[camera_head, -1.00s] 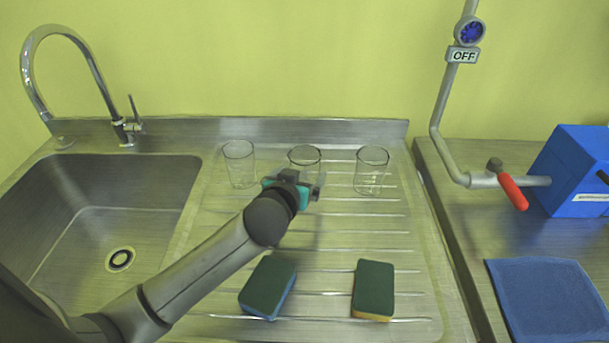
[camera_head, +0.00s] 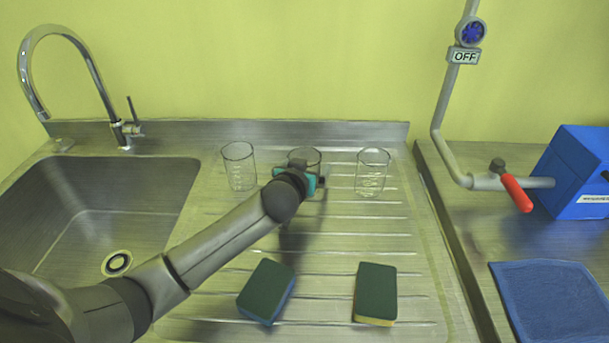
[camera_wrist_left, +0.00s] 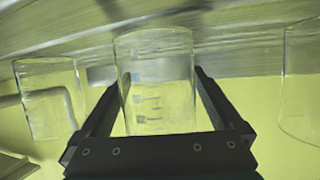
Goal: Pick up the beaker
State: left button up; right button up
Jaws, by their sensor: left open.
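Three clear glass beakers stand in a row on the ribbed draining board: a left one (camera_head: 239,168), a middle one (camera_head: 304,153) and a right one (camera_head: 371,172). My left gripper (camera_head: 304,180) is in front of the middle beaker and hides most of it. In the left wrist view the middle beaker (camera_wrist_left: 158,80) shows between the two open fingers of my left gripper (camera_wrist_left: 160,78), one finger on each side. I cannot tell whether either finger touches the glass. The other two beakers show at the edges there. My right gripper is not in view.
Two sponges (camera_head: 266,291) (camera_head: 375,293) lie on the front of the board. The sink (camera_head: 110,215) is on the left. A pipe with a red-handled valve (camera_head: 516,193), a blue box (camera_head: 578,178) and a blue cloth (camera_head: 553,300) are on the right.

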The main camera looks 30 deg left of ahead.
pick_arm(q)
jog(key=c, duration=1.1)
jog(key=shift+r, duration=0.1)
jog(key=shift+c, duration=0.2)
